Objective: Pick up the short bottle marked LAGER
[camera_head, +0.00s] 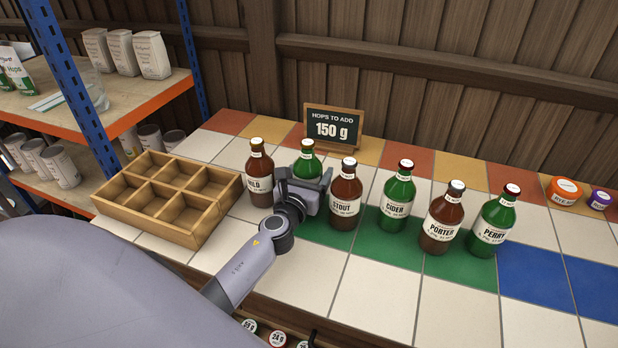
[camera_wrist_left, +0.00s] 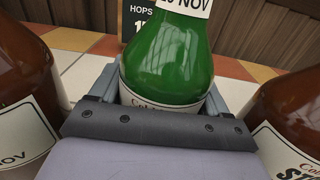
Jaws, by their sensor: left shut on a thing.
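A green bottle (camera_head: 307,163) with a white cap stands in the row on the tiled counter, between a brown bottle whose label ends in ILD (camera_head: 260,176) and the brown STOUT bottle (camera_head: 345,197). My left gripper (camera_head: 303,187) is shut on this green bottle, with its fingers on either side of the body. In the left wrist view the green bottle (camera_wrist_left: 172,58) is upright between the fingers. Its main label is mostly covered by the gripper, so the drink's name cannot be read. My right gripper is not in view.
Green CIDER (camera_head: 397,197), brown PORTER (camera_head: 442,218) and green PERRY (camera_head: 493,222) bottles stand to the right. An empty wooden divided crate (camera_head: 168,232) is at the left. A chalkboard (camera_head: 332,128) reading 150 g stands behind. Counter in front of the row is clear.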

